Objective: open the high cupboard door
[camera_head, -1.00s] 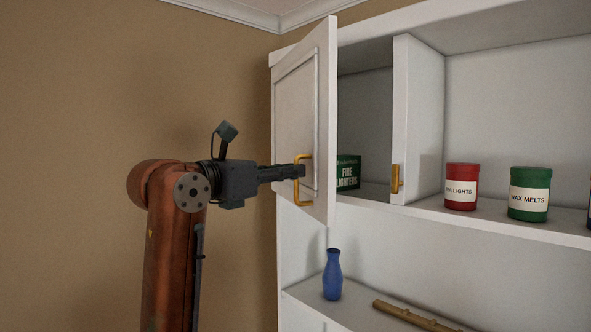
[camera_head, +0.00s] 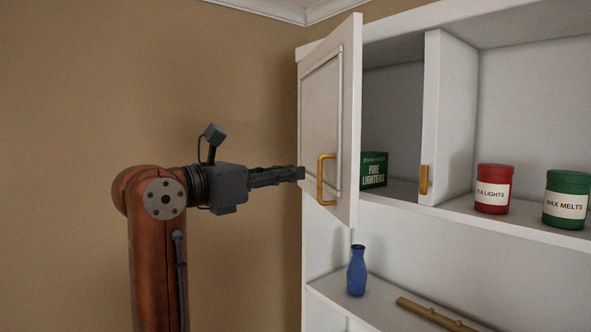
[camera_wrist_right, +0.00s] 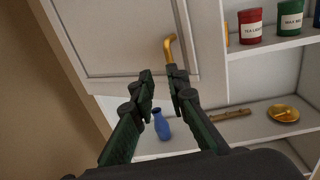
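The white high cupboard door (camera_head: 325,120) stands partly open, its free edge swung out toward me. A gold bar handle (camera_head: 321,180) is on its front near the free edge. My right gripper (camera_head: 302,173) is level with the handle, just left of it and apart from it. In the right wrist view, its fingers (camera_wrist_right: 162,80) are parted with nothing held, and the handle (camera_wrist_right: 168,48) shows ahead of the tips. My left gripper is not in view.
A green fire lighters box (camera_head: 374,170) sits inside the cupboard. A white upright panel (camera_head: 450,115) bears a gold fitting. Red (camera_head: 493,188) and green (camera_head: 567,200) tins stand on the shelf at right. Below are a blue vase (camera_head: 357,270) and a wooden stick (camera_head: 432,314).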

